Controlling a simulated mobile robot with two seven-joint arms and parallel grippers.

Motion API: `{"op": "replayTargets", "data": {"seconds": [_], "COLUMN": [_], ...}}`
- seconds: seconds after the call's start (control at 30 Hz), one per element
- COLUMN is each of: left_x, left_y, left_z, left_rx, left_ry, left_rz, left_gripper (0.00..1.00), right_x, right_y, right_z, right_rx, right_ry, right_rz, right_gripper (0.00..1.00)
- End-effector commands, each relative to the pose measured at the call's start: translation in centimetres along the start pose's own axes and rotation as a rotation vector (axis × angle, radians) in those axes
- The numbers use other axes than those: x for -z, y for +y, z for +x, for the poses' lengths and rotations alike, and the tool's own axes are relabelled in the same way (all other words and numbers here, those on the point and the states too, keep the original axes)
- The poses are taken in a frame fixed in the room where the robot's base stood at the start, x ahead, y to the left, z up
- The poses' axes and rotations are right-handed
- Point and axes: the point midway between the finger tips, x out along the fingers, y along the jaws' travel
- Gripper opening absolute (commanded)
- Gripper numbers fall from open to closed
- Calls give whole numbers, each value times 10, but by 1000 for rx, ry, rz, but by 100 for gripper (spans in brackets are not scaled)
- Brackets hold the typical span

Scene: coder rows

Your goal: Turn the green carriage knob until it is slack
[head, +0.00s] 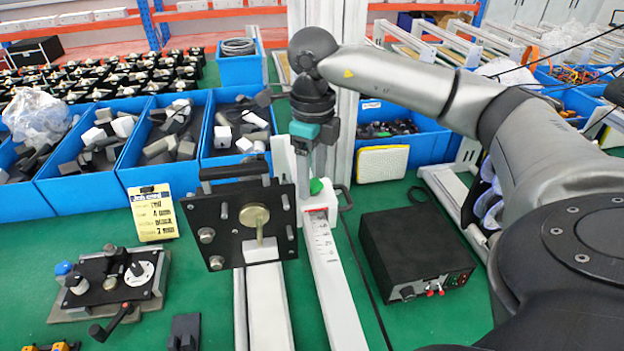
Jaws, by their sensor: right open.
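The green carriage knob (316,186) sits on the white carriage with a red edge, on a white rail (337,290) with a printed scale. My right gripper (312,172) points down from above, its fingers just over or around the knob. It is open. I cannot tell whether the fingers touch the knob, and they hide part of it. My left gripper is not in view.
A black plate fixture with a brass disc (254,216) stands close left of the knob. A black power box (415,248) is at right. A black panel with a crank (118,281) is at left. Blue bins (92,190) of parts line the back. Green table shows between them.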

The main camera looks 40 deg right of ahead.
Motion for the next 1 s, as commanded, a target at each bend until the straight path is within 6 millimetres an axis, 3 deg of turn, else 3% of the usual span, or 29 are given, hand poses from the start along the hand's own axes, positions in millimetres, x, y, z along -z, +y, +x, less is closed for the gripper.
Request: {"op": "replayTargets", "data": {"seconds": [0.4, 0.67, 1.0], "left_x": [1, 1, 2], "left_y": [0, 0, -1], "left_z": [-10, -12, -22], "left_rx": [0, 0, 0], "left_ry": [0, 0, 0], "left_rz": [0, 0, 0], "left_gripper": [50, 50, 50], "right_x": [0, 0, 0], "right_y": [0, 0, 1], "right_z": [-1, 0, -1], "right_rx": [-1, -1, -1], "right_ry": [0, 0, 1], "right_rz": [457, 576, 954], "right_gripper": [66, 66, 66]}}
